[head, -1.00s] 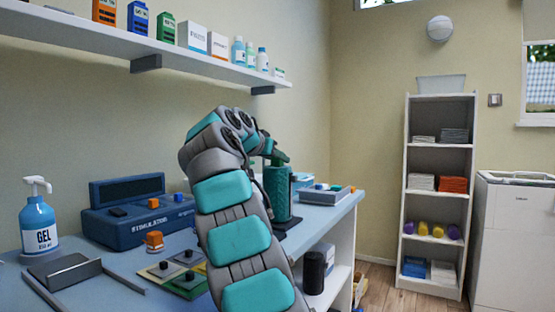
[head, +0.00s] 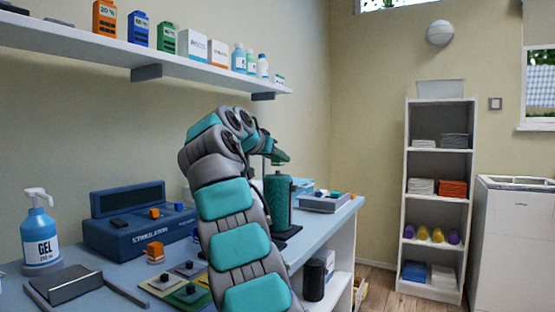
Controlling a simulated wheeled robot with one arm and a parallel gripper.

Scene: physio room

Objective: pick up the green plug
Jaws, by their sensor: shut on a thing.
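My arm rises through the middle of the head view, and its wrist bends over to the right. My gripper (head: 268,150) is at its far end, small and partly hidden behind the wrist; its jaws do not show clearly. A dark green piece, which I take for the green plug (head: 281,157), is at the arm's tip, and my gripper is shut on it. It is just above a teal textured cylinder (head: 279,205) on a dark base. I cannot make out the fingertips' exact hold.
A blue stimulator (head: 135,230), a gel bottle (head: 40,240), coloured pads (head: 160,284) and a grey tray (head: 322,204) with small coloured pieces stand on the bench. A wall shelf (head: 100,48) overhangs it. Floor (head: 376,281) shows clear at right.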

